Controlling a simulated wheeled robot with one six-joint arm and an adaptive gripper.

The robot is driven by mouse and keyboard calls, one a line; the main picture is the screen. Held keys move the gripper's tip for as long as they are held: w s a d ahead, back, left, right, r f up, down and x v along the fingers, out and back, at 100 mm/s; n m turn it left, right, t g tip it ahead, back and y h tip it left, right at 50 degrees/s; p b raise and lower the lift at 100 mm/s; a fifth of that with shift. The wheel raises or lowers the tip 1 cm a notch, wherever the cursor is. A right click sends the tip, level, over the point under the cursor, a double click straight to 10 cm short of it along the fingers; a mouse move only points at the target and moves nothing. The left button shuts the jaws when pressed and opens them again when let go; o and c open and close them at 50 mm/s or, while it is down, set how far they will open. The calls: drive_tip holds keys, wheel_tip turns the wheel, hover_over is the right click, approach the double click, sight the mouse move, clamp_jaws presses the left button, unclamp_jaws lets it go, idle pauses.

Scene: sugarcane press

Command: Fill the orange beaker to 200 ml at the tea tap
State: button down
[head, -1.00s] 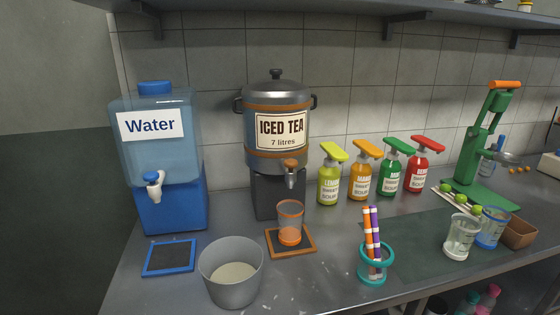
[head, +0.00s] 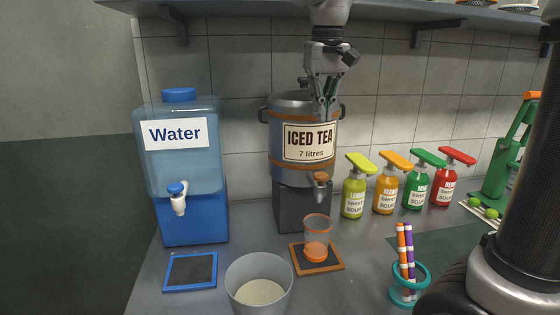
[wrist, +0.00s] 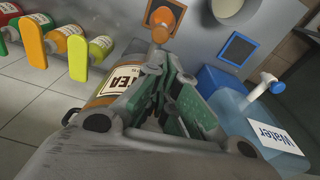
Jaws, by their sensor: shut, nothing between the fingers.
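The orange beaker (head: 316,240) stands upright on the orange-framed mat (head: 317,260), below the tea tap, with orange colour in its lower part. The iced tea urn (head: 290,165) has an orange-handled tap (head: 320,182) at its front. My gripper (head: 326,116) is shut and empty, pointing down in front of the urn's upper body, above the tap. In the wrist view my gripper (wrist: 172,70) points toward the tap (wrist: 161,25), and the beaker (wrist: 163,8) shows just beyond it.
A water dispenser (head: 182,150) with a blue mat (head: 190,271) stands left. A grey bucket (head: 259,285) is at the front. Several syrup pumps (head: 387,190) line the back wall right of the urn. A teal holder with markers (head: 408,283) is front right. A shelf (head: 430,14) hangs above.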

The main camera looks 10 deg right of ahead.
sight(319, 174)
drive_tip(key=shift+s+a+r+m, duration=0.2)
drive_tip(key=shift+s+r+m, duration=0.05)
drive_tip(key=shift+r+m, duration=0.15)
drive_tip(key=shift+f, duration=0.1)
drive_tip(key=f, duration=1.4)
drive_tip(key=shift+w+d, duration=0.3)
drive_tip(key=shift+w, duration=0.1)
drive_tip(key=shift+s+f, duration=0.15)
drive_tip(key=shift+f, duration=1)
drive_tip(key=shift+f+g, duration=0.1)
drive_tip(key=shift+g, duration=0.2)
idle(4.2)
